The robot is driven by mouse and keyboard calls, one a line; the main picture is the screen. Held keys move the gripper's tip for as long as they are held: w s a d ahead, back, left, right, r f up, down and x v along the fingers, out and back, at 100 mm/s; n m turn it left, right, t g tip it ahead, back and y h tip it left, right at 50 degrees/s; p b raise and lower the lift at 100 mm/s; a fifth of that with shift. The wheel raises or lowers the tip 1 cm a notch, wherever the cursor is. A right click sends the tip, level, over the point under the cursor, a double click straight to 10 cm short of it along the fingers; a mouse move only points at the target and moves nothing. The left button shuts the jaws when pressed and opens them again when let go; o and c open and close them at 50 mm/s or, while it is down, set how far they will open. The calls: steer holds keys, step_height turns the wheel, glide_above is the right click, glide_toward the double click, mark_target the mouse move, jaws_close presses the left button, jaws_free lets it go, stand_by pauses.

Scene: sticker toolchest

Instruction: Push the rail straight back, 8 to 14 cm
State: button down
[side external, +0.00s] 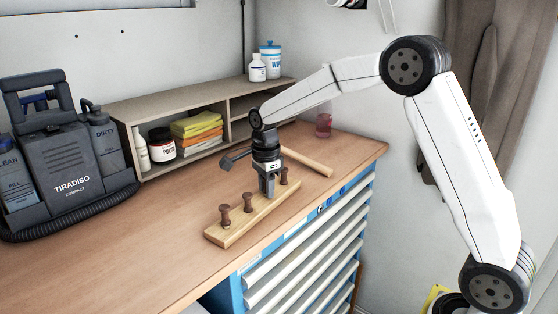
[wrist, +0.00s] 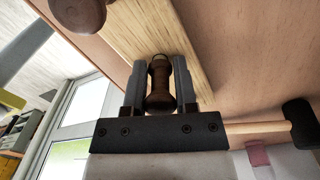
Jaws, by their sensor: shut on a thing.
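The rail (side external: 222,234) is a pale wooden board with several dark brown pegs, lying on the workbench near its front right edge. My gripper (side external: 268,192) points down over the rail and is shut on one of its pegs. In the wrist view, the gripper (wrist: 159,68) has one finger on each side of the held peg (wrist: 159,88), and the rail (wrist: 160,28) runs behind it. Other pegs stand on both sides of my gripper in the side view. The arm hides part of the rail's far half.
A mallet with a wooden handle (side external: 306,161) lies close behind the rail. A shelf unit (side external: 180,98) with cloths (side external: 197,128) and a jar (side external: 161,144) stands at the back. A pink cup (side external: 323,125) is at back right.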

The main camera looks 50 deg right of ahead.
steer(key=shift+w+a, duration=0.2)
steer(key=shift+w, duration=1.95)
steer(key=shift+w+a, duration=0.15)
steer(key=shift+w, duration=1.95)
steer(key=shift+c, duration=1.6)
jaws_free()
step_height(320, 180, up, 8)
steer(key=shift+f, duration=0.1)
